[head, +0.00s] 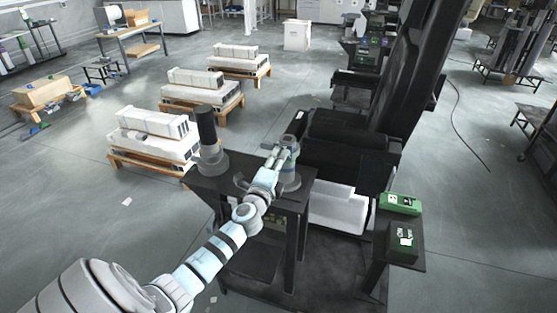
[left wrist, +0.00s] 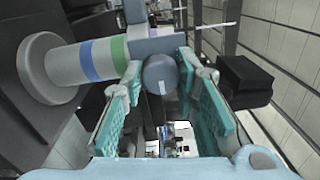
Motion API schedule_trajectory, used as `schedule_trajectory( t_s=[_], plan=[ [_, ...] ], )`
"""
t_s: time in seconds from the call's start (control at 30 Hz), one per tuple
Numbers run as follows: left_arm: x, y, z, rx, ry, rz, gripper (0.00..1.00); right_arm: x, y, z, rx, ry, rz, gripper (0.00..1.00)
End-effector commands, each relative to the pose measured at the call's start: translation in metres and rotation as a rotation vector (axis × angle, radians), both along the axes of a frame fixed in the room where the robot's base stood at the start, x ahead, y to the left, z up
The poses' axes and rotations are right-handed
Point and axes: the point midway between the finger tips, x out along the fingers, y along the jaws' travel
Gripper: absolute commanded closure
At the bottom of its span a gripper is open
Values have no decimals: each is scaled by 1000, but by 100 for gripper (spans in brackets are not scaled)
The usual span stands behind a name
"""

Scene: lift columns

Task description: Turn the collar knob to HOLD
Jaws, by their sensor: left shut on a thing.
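In the left wrist view, a round grey knob (left wrist: 159,75) with a short white mark on its face sits between the fingers of my left gripper (left wrist: 160,66). The gripper is shut on this knob. I cannot read any HOLD label. In the head view, my left gripper (head: 284,155) reaches the grey fitting on the dark stand (head: 210,182), and the knob is too small to tell there. My right gripper is in neither view.
A dark upright cylinder (head: 206,124) stands on the same stand, left of my gripper. A tall black column (head: 415,65) rises close on the right. A green box (head: 400,203) and a dark box (head: 403,251) sit at lower right. Pallets with white blocks (head: 155,145) lie to the left.

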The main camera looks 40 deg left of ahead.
Motion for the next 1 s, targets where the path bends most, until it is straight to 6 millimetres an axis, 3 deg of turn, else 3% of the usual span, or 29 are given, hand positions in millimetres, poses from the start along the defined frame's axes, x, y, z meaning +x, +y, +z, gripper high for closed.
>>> schedule_trajectory(
  t_s=[0.53,0.57,0.67,1.0],
  plan=[
    [0,0,2,28,7,-1,100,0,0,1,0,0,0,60],
    [0,0,2,28,7,-1,70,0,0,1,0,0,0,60],
    [0,0,2,27,7,-1,54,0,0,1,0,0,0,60],
    [-2,-1,0,27,8,0,52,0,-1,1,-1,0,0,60]
  ],
)
